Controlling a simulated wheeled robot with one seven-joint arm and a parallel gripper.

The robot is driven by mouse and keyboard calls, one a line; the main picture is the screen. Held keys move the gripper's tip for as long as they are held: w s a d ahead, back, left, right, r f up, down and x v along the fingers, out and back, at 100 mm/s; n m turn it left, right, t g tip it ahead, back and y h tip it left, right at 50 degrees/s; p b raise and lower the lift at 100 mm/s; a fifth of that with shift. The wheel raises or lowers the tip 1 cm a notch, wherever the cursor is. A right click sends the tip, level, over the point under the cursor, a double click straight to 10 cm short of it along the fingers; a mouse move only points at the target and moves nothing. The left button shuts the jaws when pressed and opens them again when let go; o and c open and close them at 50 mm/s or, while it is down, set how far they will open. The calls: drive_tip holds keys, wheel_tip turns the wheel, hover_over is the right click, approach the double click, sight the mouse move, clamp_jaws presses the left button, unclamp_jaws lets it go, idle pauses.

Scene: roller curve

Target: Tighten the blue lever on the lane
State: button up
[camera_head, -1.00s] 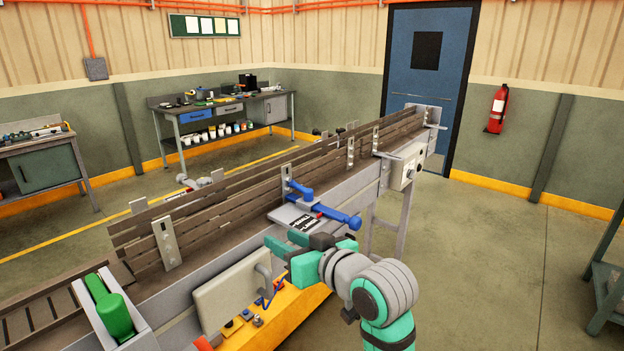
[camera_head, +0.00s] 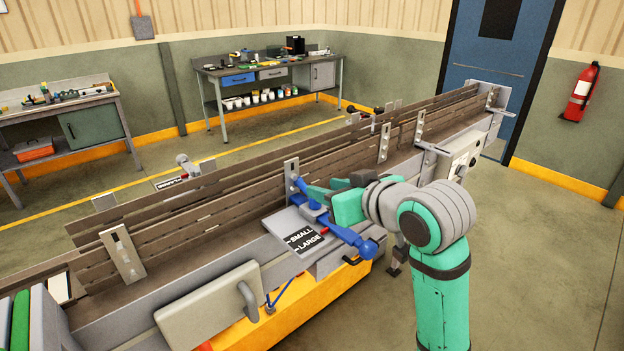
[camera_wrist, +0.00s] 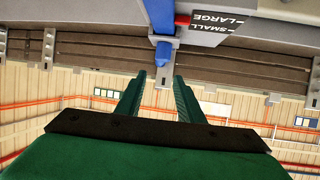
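In the wrist view the two green fingers (camera_wrist: 160,78) are apart with nothing gripped. A blue lever part (camera_wrist: 164,52) lies just ahead of the gap between them. Contact cannot be told.
A cream box with a handle (camera_head: 210,305) is on the conveyor's near side, above a yellow base (camera_head: 290,315). Another slotted bracket (camera_head: 122,255) stands at the left on the rail. Workbenches (camera_head: 268,72) line the back wall. Floor at the right is clear.

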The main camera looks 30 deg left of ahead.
sight(304, 184)
drive_tip(key=x, duration=0.8)
drive_tip(key=shift+w+a+f, duration=0.2)
drive_tip(key=shift+w, duration=0.05)
drive_tip(key=shift+a+f, duration=0.2)
drive_tip(key=shift+a, duration=0.5)
drive_tip(key=shift+d, duration=0.1)
clamp_jaws()
drive_tip(key=shift+d, duration=0.1)
